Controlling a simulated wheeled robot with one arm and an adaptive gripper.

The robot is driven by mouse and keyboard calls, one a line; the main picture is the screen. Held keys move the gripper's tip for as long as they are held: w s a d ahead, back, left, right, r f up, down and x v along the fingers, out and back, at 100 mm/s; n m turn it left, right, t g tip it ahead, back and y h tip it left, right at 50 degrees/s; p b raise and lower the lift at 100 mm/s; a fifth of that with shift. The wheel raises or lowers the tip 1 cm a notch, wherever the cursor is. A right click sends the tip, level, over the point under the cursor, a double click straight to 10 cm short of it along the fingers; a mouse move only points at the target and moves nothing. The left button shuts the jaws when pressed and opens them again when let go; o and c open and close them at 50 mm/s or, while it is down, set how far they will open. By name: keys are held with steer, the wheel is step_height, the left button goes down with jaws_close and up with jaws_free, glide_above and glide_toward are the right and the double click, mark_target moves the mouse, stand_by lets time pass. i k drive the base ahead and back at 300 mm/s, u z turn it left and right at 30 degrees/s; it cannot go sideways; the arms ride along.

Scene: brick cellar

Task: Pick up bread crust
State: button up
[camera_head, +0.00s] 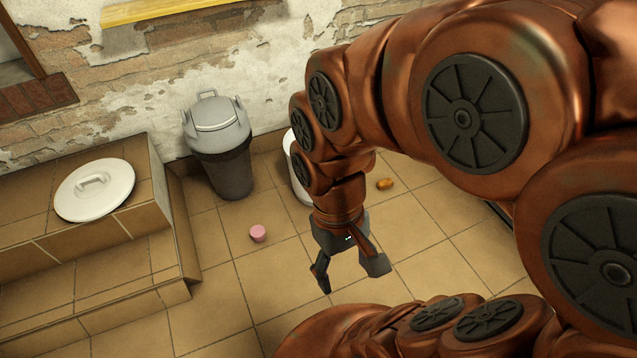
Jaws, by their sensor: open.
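A small orange-brown piece (385,184), which looks like the bread crust, lies on the tiled floor just right of my arm's wrist in the picture. My gripper (349,274) points down over the floor in the middle of the view, its two dark fingers spread apart with nothing between them. The piece lies apart from the gripper, farther back toward the wall. Its fine detail is too small to tell.
A small pink object (258,233) lies on the floor left of my gripper. A grey lidded bin (220,150) and a partly hidden white container (297,170) stand by the brick wall. A tiled step (80,265) with a white lid (95,190) fills the left.

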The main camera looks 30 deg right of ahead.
mark_target(385, 184)
steer(key=z, duration=0.8)
steer(key=i, duration=1.8)
steer(key=z, duration=0.4)
